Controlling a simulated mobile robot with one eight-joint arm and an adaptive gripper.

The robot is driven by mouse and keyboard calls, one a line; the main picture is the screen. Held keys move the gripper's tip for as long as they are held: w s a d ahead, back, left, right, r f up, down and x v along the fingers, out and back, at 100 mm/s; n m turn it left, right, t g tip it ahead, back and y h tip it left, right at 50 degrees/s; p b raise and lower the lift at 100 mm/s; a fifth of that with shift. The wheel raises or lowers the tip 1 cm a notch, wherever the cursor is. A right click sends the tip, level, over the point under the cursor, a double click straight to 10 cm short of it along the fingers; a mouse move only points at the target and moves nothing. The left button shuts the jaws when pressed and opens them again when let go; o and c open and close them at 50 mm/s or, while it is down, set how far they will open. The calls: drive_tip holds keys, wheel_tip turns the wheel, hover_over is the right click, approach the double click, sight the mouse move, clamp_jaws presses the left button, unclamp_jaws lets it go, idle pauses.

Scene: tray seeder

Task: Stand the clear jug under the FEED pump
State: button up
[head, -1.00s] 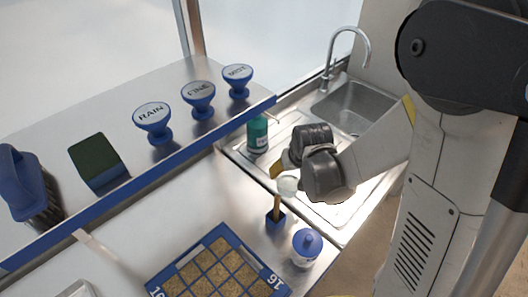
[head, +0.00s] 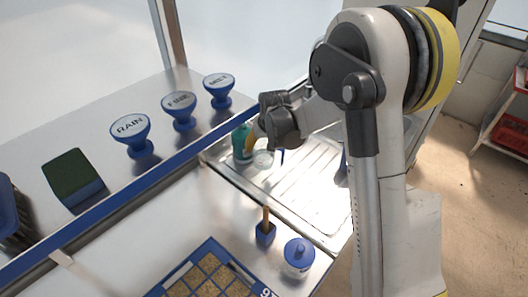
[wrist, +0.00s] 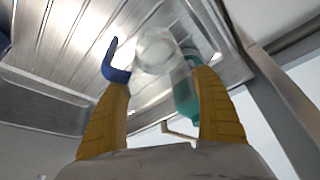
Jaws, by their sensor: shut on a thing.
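The clear jug (head: 263,159) is a small see-through vessel at my gripper's fingertips. In the wrist view the jug (wrist: 155,50) shows as a pale round shape with a blue handle (wrist: 117,62) on the left. My gripper (wrist: 157,80) has yellow fingers shut on the jug, one on each side. In the head view my gripper (head: 262,147) is over the steel drainboard, close to the green pump bottle (head: 241,145). That bottle also shows behind the right finger in the wrist view (wrist: 184,95). I cannot read FEED on it. Whether the jug touches the drainboard is unclear.
A blue-lidded pot (head: 299,258), a small blue holder (head: 265,234) and a seed tray (head: 210,245) stand nearer. The drainboard's front part is clear.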

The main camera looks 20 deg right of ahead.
drive_tip(key=shift+f+b, duration=0.4)
drive_tip(key=shift+f, duration=1.15)
drive_tip(key=shift+s, duration=0.1)
drive_tip(key=shift+f, duration=0.1)
drive_tip(key=o, duration=1.4)
drive_tip(key=shift+r, duration=0.45)
drive_tip(key=s+r+t+p, duration=0.1)
drive_tip(key=s+r+p, duration=0.2)
drive_tip(key=s+r, duration=1.6)
drive_tip(key=shift+t, duration=0.7)
drive_tip(key=s, duration=0.4)
drive_tip(key=s+r, duration=0.1)
drive_tip(key=s, duration=0.7)
drive_tip(key=shift+s+d+r, duration=0.15)
drive_tip(key=shift+s+r, duration=0.15)
drive_tip(key=shift+s, duration=0.1)
